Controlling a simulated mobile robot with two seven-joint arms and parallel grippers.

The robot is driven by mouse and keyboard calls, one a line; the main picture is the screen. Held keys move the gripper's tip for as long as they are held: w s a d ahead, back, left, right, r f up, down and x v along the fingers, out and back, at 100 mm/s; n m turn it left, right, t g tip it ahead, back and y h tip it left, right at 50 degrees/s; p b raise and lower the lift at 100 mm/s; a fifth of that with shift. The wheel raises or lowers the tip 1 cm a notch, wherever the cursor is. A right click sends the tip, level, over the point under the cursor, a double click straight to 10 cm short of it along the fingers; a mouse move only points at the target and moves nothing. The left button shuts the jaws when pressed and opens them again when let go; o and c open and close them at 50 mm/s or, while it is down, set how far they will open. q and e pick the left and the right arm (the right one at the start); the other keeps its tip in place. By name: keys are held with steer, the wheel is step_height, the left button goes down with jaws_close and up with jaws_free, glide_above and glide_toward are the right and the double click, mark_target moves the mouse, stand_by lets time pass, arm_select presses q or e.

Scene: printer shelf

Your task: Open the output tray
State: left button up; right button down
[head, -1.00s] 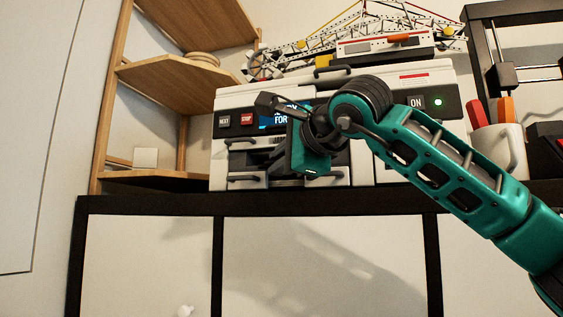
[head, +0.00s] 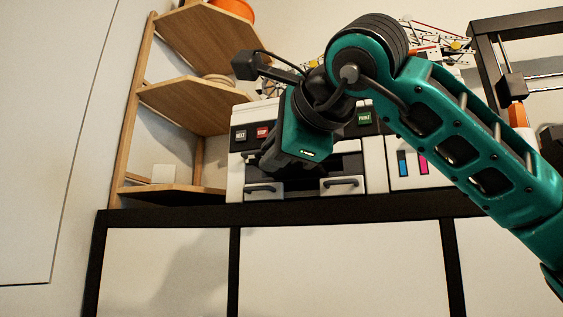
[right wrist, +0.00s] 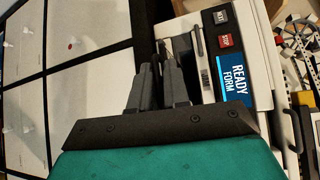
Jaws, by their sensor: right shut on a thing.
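The white printer (head: 376,165) stands on the black-edged shelf. Two lower drawers with dark handles (head: 262,188) (head: 341,182) show in its front, with a dark opening above them. My right gripper (right wrist: 162,62) is at the left part of the printer's front, below the buttons, shut on a part there. The fingertips hide most of that part, so I cannot tell whether it is the output tray. A dark handle (right wrist: 198,41) beside the fingers, closer to the display (right wrist: 234,82), is free. In the head view my right arm covers the fingertips and the display. My left gripper is out of view.
A wooden shelf unit (head: 190,96) stands to the left of the printer. A toy crane (head: 432,38) lies on top of it. A black frame (head: 520,20) is at the right. The black shelf edge (head: 300,210) runs below the printer.

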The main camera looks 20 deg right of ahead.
steer(key=shift+w+f, duration=0.1)
steer(key=shift+f, duration=0.2)
steer(key=c, duration=1.4)
jaws_free()
steer(key=shift+o, duration=0.2)
steer(key=shift+r, duration=0.1)
steer(key=b+v, duration=0.1)
steer(key=v, duration=1.2)
steer(key=shift+w, duration=0.1)
